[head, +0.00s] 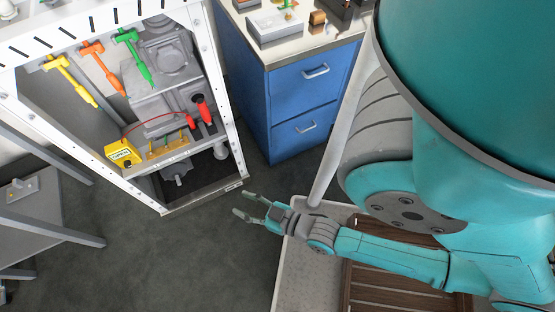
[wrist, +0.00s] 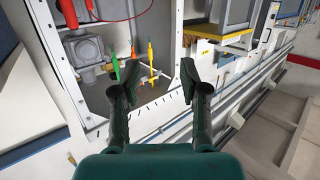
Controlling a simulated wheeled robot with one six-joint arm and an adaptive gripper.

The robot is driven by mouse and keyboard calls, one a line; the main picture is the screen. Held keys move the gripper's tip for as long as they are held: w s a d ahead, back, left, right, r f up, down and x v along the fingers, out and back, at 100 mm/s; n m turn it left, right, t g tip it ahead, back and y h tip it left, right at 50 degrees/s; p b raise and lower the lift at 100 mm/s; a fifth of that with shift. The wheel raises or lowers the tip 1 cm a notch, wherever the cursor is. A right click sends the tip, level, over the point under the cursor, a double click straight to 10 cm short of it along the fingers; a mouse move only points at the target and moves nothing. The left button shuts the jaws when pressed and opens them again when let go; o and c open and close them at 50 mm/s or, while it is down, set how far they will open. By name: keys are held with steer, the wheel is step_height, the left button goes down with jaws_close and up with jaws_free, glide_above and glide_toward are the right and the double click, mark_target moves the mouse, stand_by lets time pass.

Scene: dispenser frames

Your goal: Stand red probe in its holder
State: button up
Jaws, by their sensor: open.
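A red probe (head: 204,111) leans at the right side of the open white cabinet, by its shelf edge. A thin red lead runs from its area towards a yellow meter box (head: 121,153) on the shelf. Beside it is a second small red-and-dark piece (head: 194,130); I cannot tell which piece is the holder. In the wrist view a red piece (wrist: 67,13) shows at the top left, partly cut off. My gripper (head: 244,205) is open and empty, in front of the cabinet's lower corner, apart from the probe. Its spread fingers also show in the wrist view (wrist: 158,75).
The white cabinet frame (head: 228,105) stands upright around the shelf. Yellow, orange and green tools (head: 132,53) hang at its top. A yellow bracket (head: 167,147) sits on the shelf. A blue drawer unit (head: 305,100) stands to the right. The floor before the cabinet is clear.

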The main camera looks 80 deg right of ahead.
steer(key=s+a+r+n+g+y, duration=0.1)
steer(key=s+a+r+n+y, duration=0.1)
steer(key=s+a+r, duration=0.3)
steer(key=s+r+y, duration=0.1)
steer(key=s+r, duration=0.3)
steer(key=r, duration=0.3)
steer(key=shift+s+n+y, duration=0.3)
steer(key=shift+s, duration=0.05)
